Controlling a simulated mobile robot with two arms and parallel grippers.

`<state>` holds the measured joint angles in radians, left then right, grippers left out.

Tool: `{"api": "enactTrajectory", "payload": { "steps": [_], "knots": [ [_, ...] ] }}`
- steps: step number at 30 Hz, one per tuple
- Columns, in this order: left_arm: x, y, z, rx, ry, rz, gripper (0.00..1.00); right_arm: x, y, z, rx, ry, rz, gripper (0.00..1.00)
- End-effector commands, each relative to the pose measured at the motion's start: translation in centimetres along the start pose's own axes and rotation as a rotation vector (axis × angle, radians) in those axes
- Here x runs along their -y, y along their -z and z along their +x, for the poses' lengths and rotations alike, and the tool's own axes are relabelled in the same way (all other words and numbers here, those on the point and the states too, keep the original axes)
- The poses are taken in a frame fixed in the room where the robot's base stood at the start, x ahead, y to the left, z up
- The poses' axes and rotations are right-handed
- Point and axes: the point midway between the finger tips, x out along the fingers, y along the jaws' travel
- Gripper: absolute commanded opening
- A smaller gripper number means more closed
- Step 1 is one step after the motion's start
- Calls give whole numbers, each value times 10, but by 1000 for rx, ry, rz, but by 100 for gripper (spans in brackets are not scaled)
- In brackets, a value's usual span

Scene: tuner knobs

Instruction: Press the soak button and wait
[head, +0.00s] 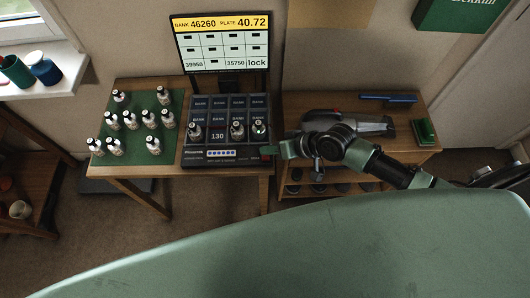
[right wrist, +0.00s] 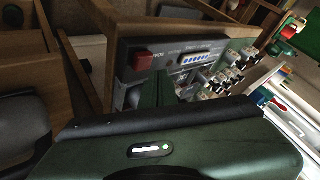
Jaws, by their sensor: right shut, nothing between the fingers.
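The dark control panel (head: 221,157) sits on the right part of a wooden table. The red soak button (right wrist: 144,61) is on its front face in the right wrist view, with lettering beside it. In the head view a small red spot (head: 267,150) shows at the panel's front right corner. My right gripper (head: 275,150) is shut and empty, with its green tip right by that corner. In the right wrist view its finger (right wrist: 160,88) points at the panel face beside the button; I cannot tell whether it touches. My left gripper is out of view.
A screen (head: 223,43) above the panel reads BANK 46260, PLATE 40.72. Three bottles stand on the panel, near a "130" display. A green mat (head: 167,153) holds several bottles. A shelf table (head: 303,103) stands at right with tools and a green box.

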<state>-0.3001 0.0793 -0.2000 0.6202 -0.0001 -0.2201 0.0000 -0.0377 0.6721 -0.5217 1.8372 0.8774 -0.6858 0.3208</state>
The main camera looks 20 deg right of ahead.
Motion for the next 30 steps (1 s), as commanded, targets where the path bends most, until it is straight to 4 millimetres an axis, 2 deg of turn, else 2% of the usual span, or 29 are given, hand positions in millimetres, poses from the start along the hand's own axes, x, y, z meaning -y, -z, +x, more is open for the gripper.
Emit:
{"api": "enactTrajectory", "payload": {
  "steps": [30],
  "knots": [
    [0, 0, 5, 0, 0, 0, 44, -6, -8, 8, 0, 0, 0, 0]
  ]
}}
